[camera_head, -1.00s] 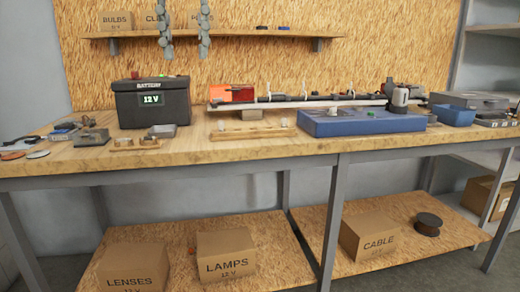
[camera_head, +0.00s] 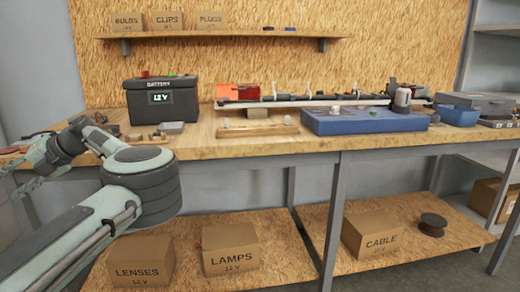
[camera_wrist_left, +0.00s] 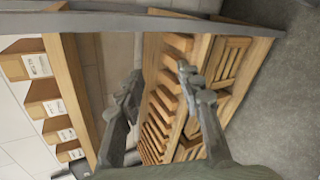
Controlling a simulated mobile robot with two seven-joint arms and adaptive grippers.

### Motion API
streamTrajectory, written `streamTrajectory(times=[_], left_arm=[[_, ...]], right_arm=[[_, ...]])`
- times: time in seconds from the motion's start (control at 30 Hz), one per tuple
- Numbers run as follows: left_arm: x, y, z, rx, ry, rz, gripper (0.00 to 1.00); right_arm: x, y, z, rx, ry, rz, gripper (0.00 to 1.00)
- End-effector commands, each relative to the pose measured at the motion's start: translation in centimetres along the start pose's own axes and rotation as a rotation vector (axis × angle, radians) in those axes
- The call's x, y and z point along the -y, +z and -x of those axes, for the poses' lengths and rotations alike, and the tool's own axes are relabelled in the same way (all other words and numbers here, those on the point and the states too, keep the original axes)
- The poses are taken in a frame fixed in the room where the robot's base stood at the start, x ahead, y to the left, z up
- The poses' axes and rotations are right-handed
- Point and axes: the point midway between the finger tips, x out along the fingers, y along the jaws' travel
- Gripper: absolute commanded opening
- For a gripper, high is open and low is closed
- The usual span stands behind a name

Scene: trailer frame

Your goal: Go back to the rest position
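My left arm (camera_head: 140,185) comes in from the lower left in front of the bench. Its elbow is below the bench edge and its forearm folds back to the far left. In the left wrist view, the two fingers of my left gripper (camera_wrist_left: 160,84) are spread apart with nothing between them. My right gripper is not in view.
The workbench (camera_head: 235,148) holds a 12 V battery (camera_head: 160,100), a blue block (camera_head: 365,122) and a light bar. Labelled boxes, including LAMPS (camera_head: 230,250), stand below. The left wrist view shows wooden slatted crates (camera_wrist_left: 225,65) and shelved boxes (camera_wrist_left: 43,108).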

Motion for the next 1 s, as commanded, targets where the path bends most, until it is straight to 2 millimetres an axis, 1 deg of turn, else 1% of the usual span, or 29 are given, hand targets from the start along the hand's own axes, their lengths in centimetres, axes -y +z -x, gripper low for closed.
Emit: streamTrajectory(times=[0.03,0.1,0.13,0.2,0.27,0.3,0.37,0.4,0.47,0.5,0.57,0.6,0.67,0.7,0.77,0.8,0.87,0.9,0.97,1.0], left_arm=[[-1.8,-0.7,-3.8,0.041,0.139,-0.051,0.36],[-4.5,-0.3,-6.6,0.135,0.315,-0.136,0.36],[-5.6,0.0,-7.3,0.178,0.387,-0.18,0.36],[-7.4,0.9,-8.1,0.286,0.544,-0.304,0.36],[-8.1,2.0,-7.7,0.386,0.667,-0.427,0.36],[-8.0,2.7,-7.1,0.454,0.741,-0.519,0.36],[-6.9,3.7,-5.7,0.559,0.841,-0.668,0.36],[-5.5,4.2,-4.6,0.631,0.898,-0.775,0.36],[-2.4,4.6,-2.9,0.741,0.971,-0.946,0.36],[0.2,4.4,-1.7,0.814,1.01,-1.066,0.36],[4.5,3.6,-0.1,0.919,1.053,-1.245,0.36],[7.4,2.7,0.7,0.981,1.069,-1.353,0.36],[11.6,0.9,1.6,1.065,1.082,-1.505,0.36],[14.3,-0.6,2.1,1.116,1.084,-1.601,0.36],[18.1,-3.1,2.6,1.188,1.081,-1.741,0.36],[20.5,-5.1,2.8,1.233,1.072,-1.83,0.36],[24.0,-8.3,3.0,1.298,1.054,-1.963,0.36],[26.0,-10.6,3.0,1.338,1.038,-2.047,0.36],[28.9,-14.2,3.0,1.396,1.008,-2.173,0.36],[30.6,-16.9,2.9,1.433,0.984,-2.253,0.36]], right_arm=[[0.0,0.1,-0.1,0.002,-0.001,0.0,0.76],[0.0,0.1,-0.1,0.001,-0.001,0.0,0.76],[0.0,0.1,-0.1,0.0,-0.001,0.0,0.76],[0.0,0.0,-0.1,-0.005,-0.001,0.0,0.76],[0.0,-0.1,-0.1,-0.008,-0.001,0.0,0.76],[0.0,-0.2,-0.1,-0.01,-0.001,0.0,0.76],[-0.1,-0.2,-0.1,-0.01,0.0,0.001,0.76],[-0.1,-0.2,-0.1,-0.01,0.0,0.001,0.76],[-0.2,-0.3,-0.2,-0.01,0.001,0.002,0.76],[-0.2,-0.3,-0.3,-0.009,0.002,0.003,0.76],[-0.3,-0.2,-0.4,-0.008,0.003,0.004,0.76],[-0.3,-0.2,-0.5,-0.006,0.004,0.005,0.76],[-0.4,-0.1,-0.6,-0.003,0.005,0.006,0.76],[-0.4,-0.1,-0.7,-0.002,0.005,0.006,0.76],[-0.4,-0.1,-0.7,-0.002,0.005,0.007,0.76],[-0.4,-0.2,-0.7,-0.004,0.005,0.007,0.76],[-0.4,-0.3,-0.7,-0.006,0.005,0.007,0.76],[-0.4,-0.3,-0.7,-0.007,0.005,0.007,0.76],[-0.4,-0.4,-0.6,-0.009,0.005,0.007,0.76],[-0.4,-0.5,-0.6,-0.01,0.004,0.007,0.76]])
